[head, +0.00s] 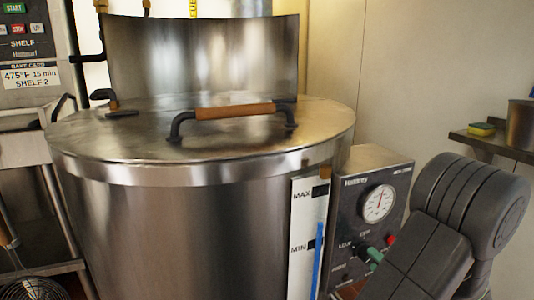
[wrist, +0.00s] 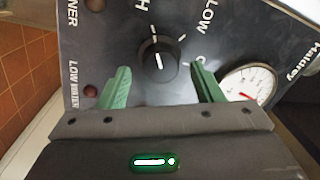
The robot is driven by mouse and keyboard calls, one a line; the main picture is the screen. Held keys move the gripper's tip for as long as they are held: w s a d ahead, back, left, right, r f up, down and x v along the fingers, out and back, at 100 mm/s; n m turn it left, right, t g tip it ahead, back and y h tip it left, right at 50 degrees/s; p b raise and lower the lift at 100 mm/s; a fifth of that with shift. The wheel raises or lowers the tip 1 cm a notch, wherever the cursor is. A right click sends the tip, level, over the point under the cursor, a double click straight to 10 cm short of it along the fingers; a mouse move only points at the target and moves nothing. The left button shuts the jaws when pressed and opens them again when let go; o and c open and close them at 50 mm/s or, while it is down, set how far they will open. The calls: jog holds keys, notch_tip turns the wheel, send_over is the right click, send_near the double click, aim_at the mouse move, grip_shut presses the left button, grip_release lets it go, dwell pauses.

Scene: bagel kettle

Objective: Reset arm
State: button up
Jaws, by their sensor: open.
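My gripper (wrist: 161,84) is open, its two green fingers apart and empty. In the wrist view a round black knob (wrist: 157,61) on the control panel shows beyond and between the fingertips, with no finger seen touching it. In the head view the gripper's green finger (head: 375,254) shows in front of the control panel (head: 350,188), below the dial gauge (head: 379,203). My grey arm reaches in from the lower right and hides part of the panel. The gauge also shows in the wrist view (wrist: 259,82), partly behind the right finger.
A large steel kettle (head: 180,225) with a closed-looking lid (head: 150,135) and wooden-handled bar (head: 235,111) stands left of the panel. A level strip (head: 305,230) lies between them. A wall shelf (head: 490,142) holds a yellow sponge (head: 482,129) and a pot (head: 522,125).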

jog(key=shift+x, duration=1)
jog(key=shift+s+a+m+h+p, duration=0.1)
jog(key=shift+m+h+p, duration=0.3)
jog(key=shift+m+p, duration=5.4)
jog(key=shift+s+m+h+p, duration=0.1)
jog(key=shift+m+h+p, duration=0.3)
jog(key=shift+m+p, duration=5.35)
jog(key=shift+n+p, duration=0.45)
